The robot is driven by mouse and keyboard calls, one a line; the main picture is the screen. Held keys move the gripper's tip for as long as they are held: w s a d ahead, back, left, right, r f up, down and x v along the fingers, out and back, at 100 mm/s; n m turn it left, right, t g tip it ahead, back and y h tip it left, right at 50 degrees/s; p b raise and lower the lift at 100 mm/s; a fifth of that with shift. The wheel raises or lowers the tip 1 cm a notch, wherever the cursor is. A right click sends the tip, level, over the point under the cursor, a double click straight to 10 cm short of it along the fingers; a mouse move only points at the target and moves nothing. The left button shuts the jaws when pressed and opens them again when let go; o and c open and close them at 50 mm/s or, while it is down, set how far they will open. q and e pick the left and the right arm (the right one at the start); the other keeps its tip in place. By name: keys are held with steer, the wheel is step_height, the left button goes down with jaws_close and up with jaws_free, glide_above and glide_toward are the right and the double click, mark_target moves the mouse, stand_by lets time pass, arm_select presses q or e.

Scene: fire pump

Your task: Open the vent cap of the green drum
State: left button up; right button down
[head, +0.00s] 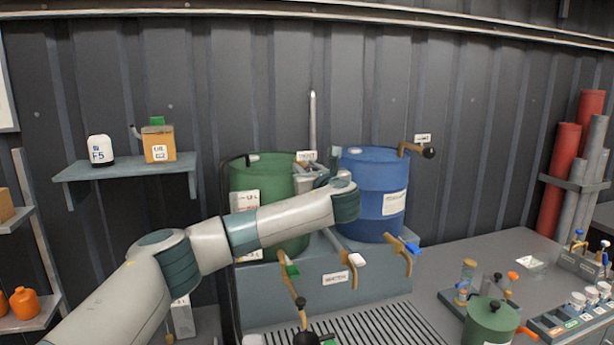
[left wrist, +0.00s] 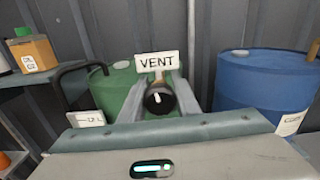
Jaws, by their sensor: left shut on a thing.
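The green drum (head: 262,182) stands on a grey stand against the wall, with my left arm crossing in front of its right side. The left wrist view also shows its top (left wrist: 118,88). A white VENT sign (left wrist: 157,64) stands over it, small in the head view (head: 306,156). A round black vent cap (left wrist: 158,99) with a white mark sits below the sign. My left gripper (head: 310,172) is at the drum's upper right, its two fingers on either side of the cap and shut on it. The cap is hidden in the head view. My right gripper is not in view.
Taps with coloured handles hang along the stand's front (head: 330,287). A wall shelf (head: 130,170) holds a white container and an orange box (head: 158,145) at left.

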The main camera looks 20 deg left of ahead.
arm_select(q)
steer(key=n+b, duration=0.5)
steer(key=shift+f, duration=0.3)
steer(key=n+b, duration=0.4)
steer(key=n, duration=0.1)
steer(key=shift+n+b, duration=0.4)
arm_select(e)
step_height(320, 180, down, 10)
arm_select(q)
steer(key=n+b, duration=0.3)
steer(key=n, duration=0.1)
steer(key=n+b, duration=0.2)
steer(key=n, duration=0.4)
steer(key=shift+n+b, duration=0.45)
steer(key=shift+n, duration=0.05)
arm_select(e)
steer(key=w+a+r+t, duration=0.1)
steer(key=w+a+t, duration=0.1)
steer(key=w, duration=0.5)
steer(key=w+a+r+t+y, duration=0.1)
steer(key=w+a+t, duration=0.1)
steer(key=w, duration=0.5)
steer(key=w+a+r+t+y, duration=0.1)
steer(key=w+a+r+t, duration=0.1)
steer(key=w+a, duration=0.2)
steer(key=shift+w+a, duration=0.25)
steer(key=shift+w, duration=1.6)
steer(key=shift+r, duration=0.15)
